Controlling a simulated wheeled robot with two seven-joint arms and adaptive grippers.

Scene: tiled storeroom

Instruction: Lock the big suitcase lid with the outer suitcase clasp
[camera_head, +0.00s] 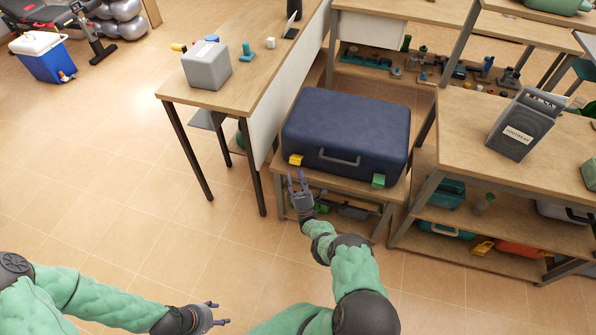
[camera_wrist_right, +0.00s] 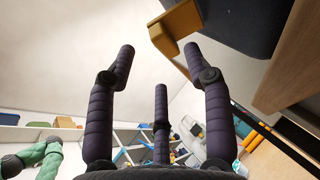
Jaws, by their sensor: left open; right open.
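The big dark blue suitcase (camera_head: 345,125) lies flat on a low wooden table, its lid down. Its front has a grey handle (camera_head: 340,158), a yellow clasp (camera_head: 296,160) at the left and a green clasp (camera_head: 378,181) at the right. My right gripper (camera_head: 298,182) is open and empty, just in front of and below the yellow clasp. In the right wrist view, the yellow clasp (camera_wrist_right: 176,28) is just beyond the open fingers (camera_wrist_right: 160,62), apart from them. I cannot tell whether either clasp is fastened. My left gripper (camera_head: 216,314) is open and empty, low over the floor.
A wooden table (camera_head: 250,75) with a grey box (camera_head: 206,65) stands left of the suitcase. Another table (camera_head: 460,125) with a grey file holder (camera_head: 520,125) stands at the right. Items fill the shelf under the suitcase. The tiled floor (camera_head: 110,170) at the left is clear.

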